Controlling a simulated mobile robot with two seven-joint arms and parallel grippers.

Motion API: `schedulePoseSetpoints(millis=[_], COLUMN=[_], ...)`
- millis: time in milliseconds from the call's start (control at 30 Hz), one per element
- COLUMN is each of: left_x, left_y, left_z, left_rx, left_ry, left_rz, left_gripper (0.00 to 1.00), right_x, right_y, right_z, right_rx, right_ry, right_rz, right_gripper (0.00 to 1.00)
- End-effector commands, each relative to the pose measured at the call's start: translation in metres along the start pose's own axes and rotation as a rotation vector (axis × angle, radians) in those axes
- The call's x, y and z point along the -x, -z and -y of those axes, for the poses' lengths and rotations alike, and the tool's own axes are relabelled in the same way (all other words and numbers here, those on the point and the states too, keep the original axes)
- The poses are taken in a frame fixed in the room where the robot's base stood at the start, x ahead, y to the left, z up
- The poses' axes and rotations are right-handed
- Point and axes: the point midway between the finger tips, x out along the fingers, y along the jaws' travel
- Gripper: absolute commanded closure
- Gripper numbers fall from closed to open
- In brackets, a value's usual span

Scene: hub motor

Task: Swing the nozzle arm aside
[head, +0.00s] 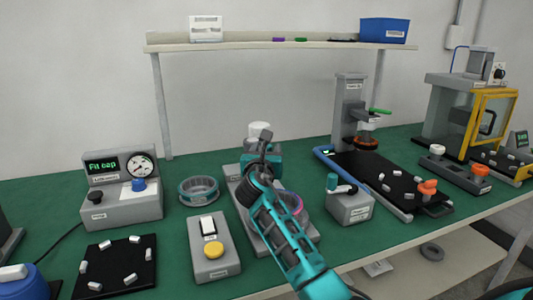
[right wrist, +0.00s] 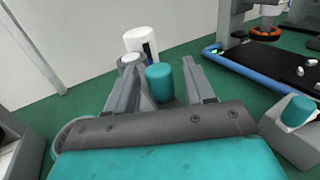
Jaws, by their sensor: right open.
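The dispensing station (head: 236,184) stands in the middle of the bench, with a white cylinder (head: 259,130) at its back and a teal part (head: 275,163) in front of it. I take the teal part as the nozzle arm's; its joint is hidden. My right gripper (head: 263,146) is over this station. In the right wrist view its open fingers stand either side of an upright teal cylinder (right wrist: 159,83), with the white cylinder (right wrist: 140,40) behind. I cannot tell whether they touch it. My right arm hides much of the station. My left gripper is not in view.
To the left are a round teal-rimmed dish (head: 198,190), a switch box with a yellow button (head: 213,262) and a gauge box (head: 122,200). To the right stand a grey box with a teal handle (head: 349,207) and a press (head: 349,105). A shelf (head: 230,46) spans behind.

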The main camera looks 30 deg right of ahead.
Motion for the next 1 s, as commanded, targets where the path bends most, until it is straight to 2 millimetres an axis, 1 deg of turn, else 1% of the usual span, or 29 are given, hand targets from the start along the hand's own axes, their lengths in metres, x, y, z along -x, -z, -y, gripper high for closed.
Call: schedulePoseSetpoints(millis=[100,367,900,1000], left_x=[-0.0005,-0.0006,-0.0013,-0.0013], left_y=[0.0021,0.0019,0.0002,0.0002], left_z=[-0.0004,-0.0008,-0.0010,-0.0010], left_rx=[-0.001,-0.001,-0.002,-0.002], left_ry=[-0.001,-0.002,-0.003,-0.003], left_rz=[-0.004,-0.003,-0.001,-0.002], left_gripper=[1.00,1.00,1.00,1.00], right_x=[-0.0044,-0.0047,-0.0043,-0.0043], right_y=[0.0000,-0.0002,0.0002,0.0003], right_z=[-0.0001,-0.0002,-0.0003,-0.0003], right_rx=[-0.001,0.000,0.000,0.000], right_ry=[-0.001,-0.001,-0.001,-0.001], right_rz=[0.000,0.000,-0.001,-0.001], right_gripper=[0.47,0.48,1.00,1.00])
